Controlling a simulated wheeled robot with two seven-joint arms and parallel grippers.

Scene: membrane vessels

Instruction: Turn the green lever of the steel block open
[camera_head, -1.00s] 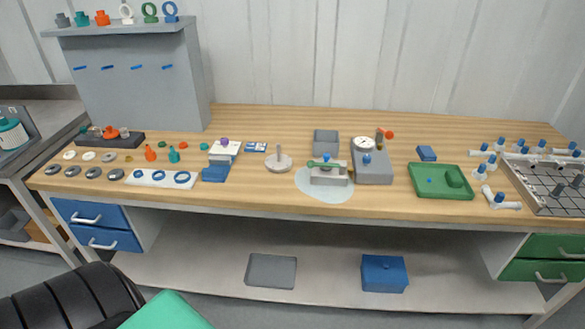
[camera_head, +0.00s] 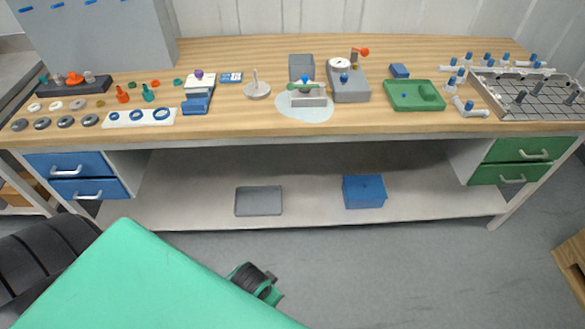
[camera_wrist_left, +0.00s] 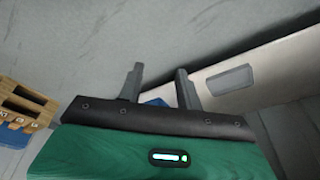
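The steel block (camera_head: 306,101) sits on a pale round mat (camera_head: 290,112) near the middle of the workbench. Its green lever (camera_head: 300,86) lies across the top, roughly left to right, with a blue knob at its middle. My left gripper shows in the left wrist view (camera_wrist_left: 158,88) with its two grey fingers apart and nothing between them. It is away from the block, which that view does not show. In the head view the green part low in the picture is my own body or arm; no gripper fingers show clearly there. My right gripper is not in view.
A grey block with a gauge (camera_head: 348,86) and red-tipped handle stands right of the steel block. A grey tray (camera_head: 301,63) is behind it. A white disc with a post (camera_head: 257,91) is to its left. A green tray (camera_head: 398,107) lies further right. The bench front edge lies before them.

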